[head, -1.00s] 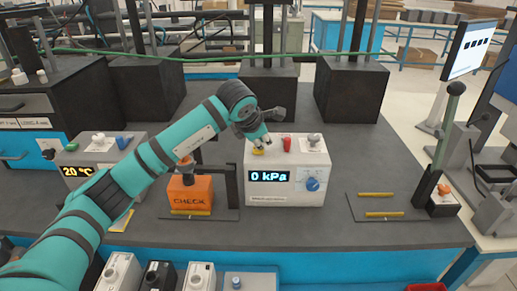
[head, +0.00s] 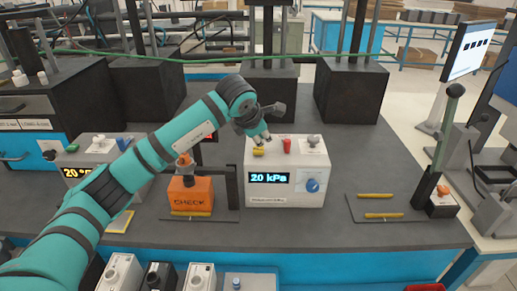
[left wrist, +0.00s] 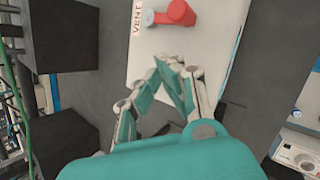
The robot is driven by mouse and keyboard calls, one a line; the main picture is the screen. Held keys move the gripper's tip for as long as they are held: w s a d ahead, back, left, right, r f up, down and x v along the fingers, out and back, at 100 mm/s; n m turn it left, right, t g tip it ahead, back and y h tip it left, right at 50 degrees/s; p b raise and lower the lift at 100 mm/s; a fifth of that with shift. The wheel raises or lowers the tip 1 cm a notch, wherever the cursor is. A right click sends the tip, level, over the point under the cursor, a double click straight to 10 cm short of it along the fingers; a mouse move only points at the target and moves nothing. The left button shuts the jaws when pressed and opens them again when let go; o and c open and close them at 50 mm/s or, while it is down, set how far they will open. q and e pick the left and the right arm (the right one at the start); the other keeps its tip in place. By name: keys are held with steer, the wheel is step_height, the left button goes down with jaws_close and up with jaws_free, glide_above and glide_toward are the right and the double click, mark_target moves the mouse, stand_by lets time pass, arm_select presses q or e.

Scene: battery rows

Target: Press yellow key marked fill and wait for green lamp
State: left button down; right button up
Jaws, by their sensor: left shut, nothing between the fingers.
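The white pressure box (head: 285,199) stands mid-table, and its display (head: 269,177) reads 20 kPa. The yellow key (head: 258,152) is on its top at the left. Beside it are a red key (head: 287,146) and a grey dome (head: 313,141) on a white plate; the dome shows no green. My left gripper (head: 262,137) is shut and empty, its tips just above and behind the yellow key, seemingly apart from it. In the left wrist view the red key (left wrist: 174,15) lies beside a VENT label; the yellow key is hidden there. My right gripper is not in view.
An orange CHECK block (head: 190,198) sits left of the box, by a dark post. A stand with a lever (head: 445,135) and a tray with yellow rods (head: 384,215) are at right. A temperature box (head: 100,150) is partly behind my left arm.

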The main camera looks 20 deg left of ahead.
mark_target(262, 149)
arm_select(q)
steer(key=shift+r+p, duration=1.3)
steer(key=shift+r, duration=1.25)
